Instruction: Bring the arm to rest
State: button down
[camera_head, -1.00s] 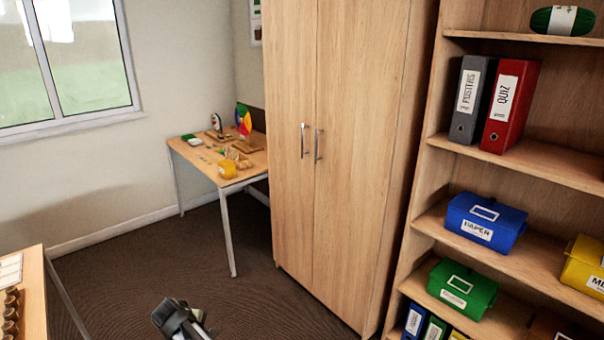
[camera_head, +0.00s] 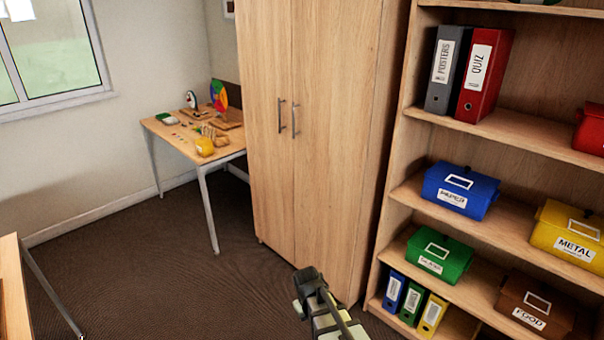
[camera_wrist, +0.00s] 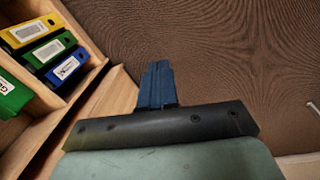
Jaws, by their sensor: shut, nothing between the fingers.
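My gripper (camera_head: 310,278) shows at the bottom middle of the head view, over the brown carpet and in front of the wooden cupboard. In the wrist view its fingers (camera_wrist: 157,82) are together with nothing between them. It points down toward the bare floor (camera_wrist: 220,60). The rest of my arm is cut off by the lower edge of the head view.
A tall cupboard (camera_head: 300,130) stands shut behind my gripper. To its right, a bookcase (camera_head: 395,150) holds binders and labelled boxes, including a blue box (camera_head: 455,180). A small table (camera_head: 165,135) with items stands at the back left. Carpet (camera_head: 140,270) between is clear.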

jog(key=s+d+f+m+g+y, duration=0.1)
jog(key=s+d+m, duration=0.2)
jog(key=d, duration=0.4)
jog(key=s+d+f+m, duration=0.1)
jog(key=s+d+m, duration=0.2)
jog(key=d, duration=0.4)
jog(key=s+f+g, duration=0.3)
jog(key=s+f, duration=0.7)
jog(key=s, duration=0.5)
jog(key=s+f+g, duration=0.3)
jog(key=s+f, duration=0.7)
jog(key=s, duration=0.4)
jog(key=shift+s+a+g, duration=0.2)
jog(key=shift+s+g, duration=0.2)
